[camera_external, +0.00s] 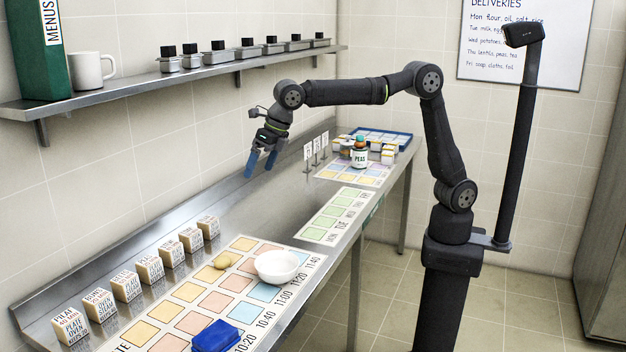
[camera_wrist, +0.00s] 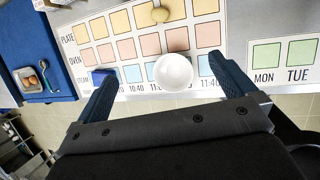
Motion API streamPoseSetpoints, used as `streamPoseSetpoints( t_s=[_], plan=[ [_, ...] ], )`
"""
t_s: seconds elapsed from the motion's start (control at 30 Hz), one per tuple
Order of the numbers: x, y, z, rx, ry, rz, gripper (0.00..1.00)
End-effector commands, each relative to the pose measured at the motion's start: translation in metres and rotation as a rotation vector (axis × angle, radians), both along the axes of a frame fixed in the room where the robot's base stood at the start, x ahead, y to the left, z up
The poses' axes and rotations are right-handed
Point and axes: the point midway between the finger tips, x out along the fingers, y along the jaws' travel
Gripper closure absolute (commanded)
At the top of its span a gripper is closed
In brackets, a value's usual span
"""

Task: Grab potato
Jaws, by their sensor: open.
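Several labelled blocks (camera_external: 150,269) stand in a row behind the mat. A blue object (camera_external: 217,337) sits at the mat's front edge. A PEAS jar (camera_external: 359,153) and a blue tray (camera_external: 392,137) are at the far end. A shelf (camera_external: 215,70) runs above the counter.

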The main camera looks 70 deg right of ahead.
Motion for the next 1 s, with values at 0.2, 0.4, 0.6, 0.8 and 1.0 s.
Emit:
streamPoseSetpoints(
  t_s=[0.2,0.4,0.6,0.8,1.0],
  plan=[
    [0.0001,0.0,-0.0002,0.0,0.0,0.0,0.0],
    [0.0001,0.0001,-0.0003,0.0,0.0,0.0,0.0],
    [0.0001,0.0001,-0.0003,0.0,0.0,0.0,0.26],
    [0.0001,0.0001,-0.0003,0.0,0.0,0.0,0.35],
    [0.0019,0.0002,-0.0029,0.013,0.011,-0.03,0.35]
  ],
)
